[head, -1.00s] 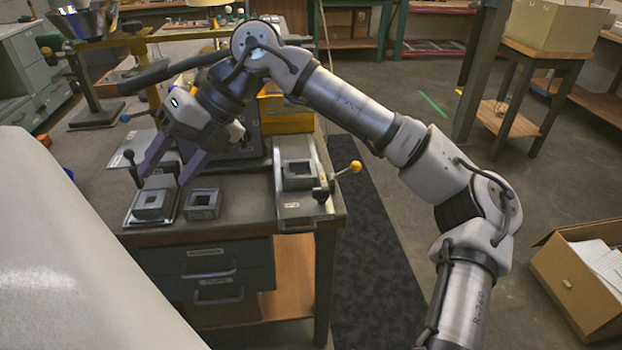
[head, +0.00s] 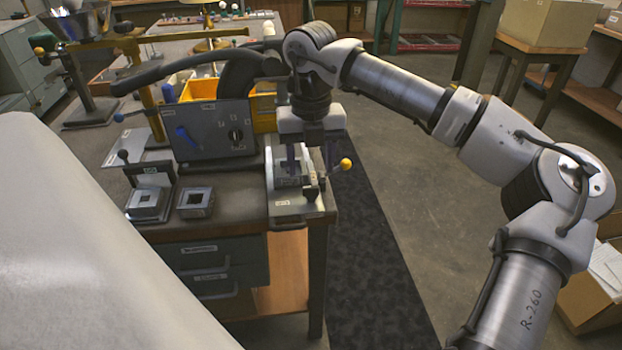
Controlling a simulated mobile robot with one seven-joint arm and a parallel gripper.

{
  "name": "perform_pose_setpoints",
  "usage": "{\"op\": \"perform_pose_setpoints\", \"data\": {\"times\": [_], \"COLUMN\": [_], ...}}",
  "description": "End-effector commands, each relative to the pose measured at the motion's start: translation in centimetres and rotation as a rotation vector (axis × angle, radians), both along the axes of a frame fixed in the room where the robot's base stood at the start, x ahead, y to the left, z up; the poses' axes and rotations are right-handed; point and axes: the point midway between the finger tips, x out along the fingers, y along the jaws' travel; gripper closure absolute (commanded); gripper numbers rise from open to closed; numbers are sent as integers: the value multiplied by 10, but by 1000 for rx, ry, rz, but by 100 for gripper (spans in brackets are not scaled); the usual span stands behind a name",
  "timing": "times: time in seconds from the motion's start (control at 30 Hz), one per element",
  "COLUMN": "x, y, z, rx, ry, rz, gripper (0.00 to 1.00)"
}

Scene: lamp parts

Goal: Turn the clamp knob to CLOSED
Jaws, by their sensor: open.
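My gripper (head: 310,166) points down over the metal rail fixture (head: 290,208) at the bench's right edge. Its purple fingers are apart, beside the grey square block on the fixture, and partly hide it. A small black knob (head: 311,194) stands at the fixture's front right, just below the fingers in the picture. A lever with a yellow ball (head: 346,164) sticks out to the right there. I cannot read a CLOSED mark, nor tell for certain which of these is the clamp knob. Contact between fingers and fixture cannot be told.
A grey panel with a blue lever (head: 187,138) and a black dial (head: 235,135) stands left of my gripper. Two square grey blocks (head: 147,202) (head: 195,202) sit at the bench's front left, one beside a black-knobbed post. Yellow bins (head: 264,110) stand behind.

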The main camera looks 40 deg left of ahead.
Motion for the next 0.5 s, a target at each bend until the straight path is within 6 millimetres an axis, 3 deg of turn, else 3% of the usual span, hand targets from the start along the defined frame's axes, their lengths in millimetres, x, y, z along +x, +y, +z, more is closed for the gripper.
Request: {"op": "perform_pose_setpoints", "data": {"times": [0.23,0.5], "x": [0,0], "y": [0,0], "z": [-40,-53], "rx": [0,1], "ry": [4,2], "rz": [1,1], "gripper": [46,46]}}
